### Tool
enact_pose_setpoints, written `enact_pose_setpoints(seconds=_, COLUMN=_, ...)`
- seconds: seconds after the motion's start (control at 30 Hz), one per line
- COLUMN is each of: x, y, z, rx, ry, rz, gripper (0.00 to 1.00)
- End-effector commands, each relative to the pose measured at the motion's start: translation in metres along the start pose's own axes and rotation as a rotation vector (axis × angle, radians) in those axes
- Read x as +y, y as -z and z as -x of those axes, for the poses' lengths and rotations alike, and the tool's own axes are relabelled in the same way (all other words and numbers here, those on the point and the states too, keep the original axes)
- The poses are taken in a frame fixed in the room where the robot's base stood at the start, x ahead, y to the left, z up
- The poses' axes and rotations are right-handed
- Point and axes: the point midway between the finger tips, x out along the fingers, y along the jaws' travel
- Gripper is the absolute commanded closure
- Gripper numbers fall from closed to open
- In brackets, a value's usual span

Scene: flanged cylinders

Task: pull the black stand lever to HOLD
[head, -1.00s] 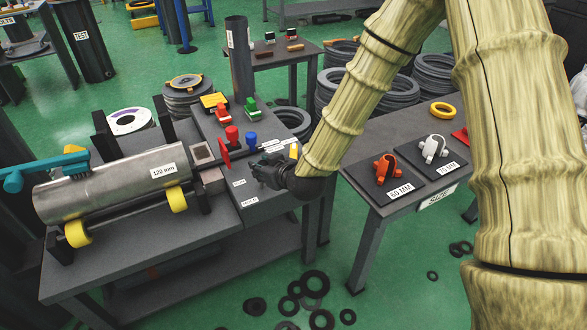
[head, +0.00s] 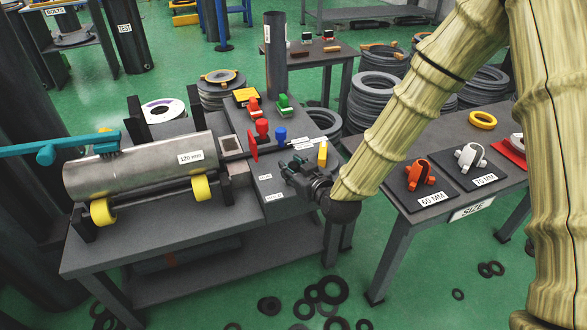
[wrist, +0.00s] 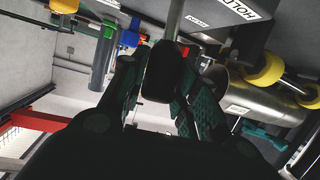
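The black stand lever shows in the wrist view as a grey rod ending in a black knob (wrist: 163,70). The knob lies between the two dark green fingers of my gripper (wrist: 158,88). The gaps beside it look narrow, and I cannot tell whether the fingers press on it. A HOLD label (wrist: 240,8) is at the top of the wrist view, with a smaller label to its left. In the head view my gripper (head: 296,172) is over the right end of the bench, and it hides the lever there.
A steel cylinder (head: 140,165) marked 120 mm lies on yellow rollers (head: 202,188) at left. Red (head: 262,127) and blue (head: 281,136) knobs and a yellow post (head: 322,154) stand close to my gripper. The SIZE table (head: 440,200) is at right. Black rings lie on the floor.

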Motion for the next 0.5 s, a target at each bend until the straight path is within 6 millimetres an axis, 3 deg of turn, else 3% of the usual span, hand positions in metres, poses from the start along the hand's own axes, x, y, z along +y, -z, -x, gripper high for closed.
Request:
enact_pose_setpoints(seconds=0.03, x=-0.0007, y=-0.0020, z=0.0009, rx=-0.004, ry=0.001, rz=-0.001, gripper=0.60)
enact_pose_setpoints(seconds=0.1, x=-0.0006, y=-0.0018, z=0.0009, rx=-0.004, ry=0.001, rz=-0.001, gripper=0.49)
enact_pose_setpoints(seconds=0.5, x=-0.0004, y=-0.0007, z=0.0052, rx=-0.002, ry=0.001, rz=-0.001, gripper=0.49)
